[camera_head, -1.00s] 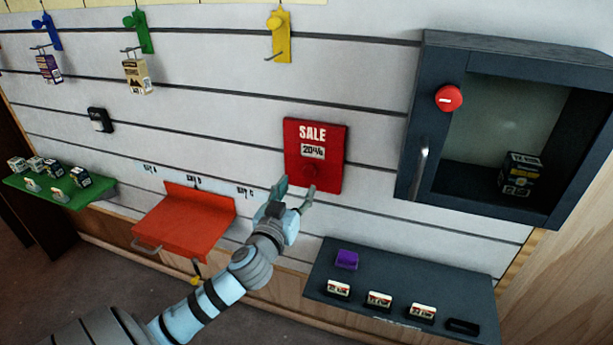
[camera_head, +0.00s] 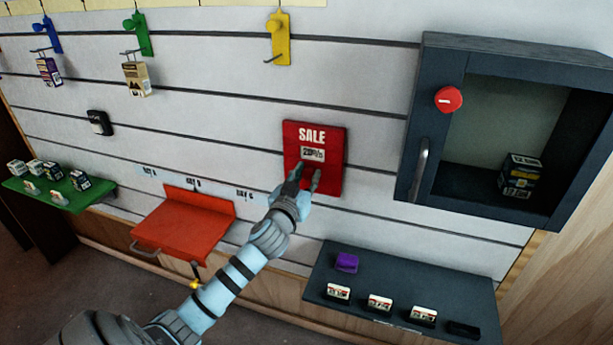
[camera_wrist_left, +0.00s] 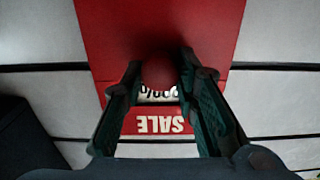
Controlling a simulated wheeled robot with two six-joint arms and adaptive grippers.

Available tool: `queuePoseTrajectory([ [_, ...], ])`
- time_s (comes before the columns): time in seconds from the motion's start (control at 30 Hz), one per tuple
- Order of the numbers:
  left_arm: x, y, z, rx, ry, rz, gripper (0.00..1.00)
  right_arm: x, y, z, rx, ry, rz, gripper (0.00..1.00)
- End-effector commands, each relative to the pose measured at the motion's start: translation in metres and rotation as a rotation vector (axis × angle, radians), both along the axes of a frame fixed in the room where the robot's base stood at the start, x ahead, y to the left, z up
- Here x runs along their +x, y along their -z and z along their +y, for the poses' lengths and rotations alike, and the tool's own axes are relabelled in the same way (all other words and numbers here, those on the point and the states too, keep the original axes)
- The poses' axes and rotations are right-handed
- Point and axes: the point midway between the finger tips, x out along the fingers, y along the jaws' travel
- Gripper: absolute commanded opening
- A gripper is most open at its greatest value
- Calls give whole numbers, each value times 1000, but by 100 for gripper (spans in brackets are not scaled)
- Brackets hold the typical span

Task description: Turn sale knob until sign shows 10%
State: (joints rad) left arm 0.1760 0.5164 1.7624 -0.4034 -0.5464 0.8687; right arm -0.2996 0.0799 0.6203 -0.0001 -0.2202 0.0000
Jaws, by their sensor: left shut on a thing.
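The red SALE sign (camera_head: 335,155) hangs on the slatted wall in the middle of the head view. Its small display window (camera_head: 312,154) is blurred and partly covered; I cannot read the number now. My left gripper (camera_head: 306,177) is at the sign's lower part, its fingers on either side of the knob. In the left wrist view the round red knob (camera_wrist_left: 158,70) sits between the fingers, with the upside-down SALE lettering (camera_wrist_left: 160,125) beyond it. The left gripper is shut on the knob. My right gripper is not in view.
A dark cabinet (camera_head: 433,110) with a red dial (camera_head: 448,99) and handle stands right of the sign. A dark shelf (camera_head: 400,285) with small boxes is below right. An orange shelf (camera_head: 185,225) is lower left. Yellow hook (camera_head: 281,38) hangs above.

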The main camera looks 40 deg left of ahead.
Motion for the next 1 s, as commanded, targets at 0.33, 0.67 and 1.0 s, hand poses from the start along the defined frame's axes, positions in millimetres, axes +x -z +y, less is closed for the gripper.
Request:
queuePoseTrajectory([
  [0.33,0,-1,0,57,-1,21,0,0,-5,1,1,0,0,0],
  [0.67,0,-2,-1,274,-1,97,0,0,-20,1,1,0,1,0],
  [1.0,1,-1,-2,580,-1,203,0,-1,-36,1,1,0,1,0],
])
